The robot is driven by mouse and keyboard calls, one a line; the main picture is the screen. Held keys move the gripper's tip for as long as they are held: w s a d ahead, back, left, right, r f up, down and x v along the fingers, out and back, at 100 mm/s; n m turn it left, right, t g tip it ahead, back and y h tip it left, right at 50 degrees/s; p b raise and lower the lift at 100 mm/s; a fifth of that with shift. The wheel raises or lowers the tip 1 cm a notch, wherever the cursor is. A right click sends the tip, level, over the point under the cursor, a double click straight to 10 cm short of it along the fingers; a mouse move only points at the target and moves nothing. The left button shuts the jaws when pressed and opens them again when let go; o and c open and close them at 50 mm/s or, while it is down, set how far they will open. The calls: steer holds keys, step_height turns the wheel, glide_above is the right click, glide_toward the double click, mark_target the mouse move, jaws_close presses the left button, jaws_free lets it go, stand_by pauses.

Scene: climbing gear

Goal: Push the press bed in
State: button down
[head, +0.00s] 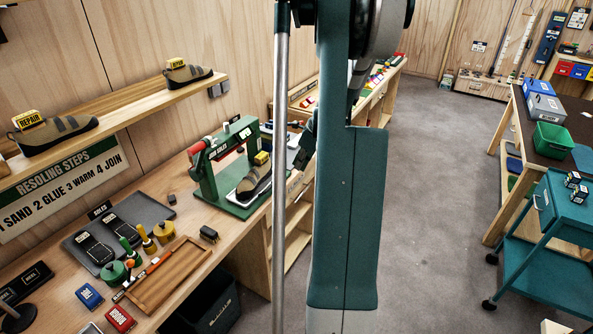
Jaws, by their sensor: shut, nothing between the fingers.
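The green press (207,178) stands on the wooden bench, with a red-ended handle at its upper left and a dark label on its frame. Its pale-edged bed (241,196) lies low in the frame and reaches out on the near right side. A grey-brown shoe (257,178) with a yellow tag sits on the bed. My gripper (301,152) shows only in part, dark and small, just right of the press and beside my large teal arm link. It looks shut and empty. The arm hides most of it, and I cannot tell whether it touches the bed.
The bench (237,234) also holds black sole sheets (138,214), a wooden tray (170,273), glue pots and small boxes. A shelf (128,105) with tagged shoes hangs on the left wall. A teal cart (556,210) stands at right. Grey floor (430,200) lies open between.

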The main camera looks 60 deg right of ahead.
steer(key=shift+v, duration=0.85)
steer(key=c, duration=3.2)
jaws_free()
steer(key=shift+c, duration=0.2)
steer(key=o, duration=0.7)
steer(key=shift+a, duration=0.1)
steer(key=n+g+p, duration=0.2)
steer(key=n+p, duration=0.6)
steer(key=n, duration=1)
glide_toward(272, 185)
steer(key=shift+w, duration=0.25)
steer(key=shift+f, duration=0.15)
steer(key=shift+x, duration=3.7)
steer(key=shift+s, duration=0.1)
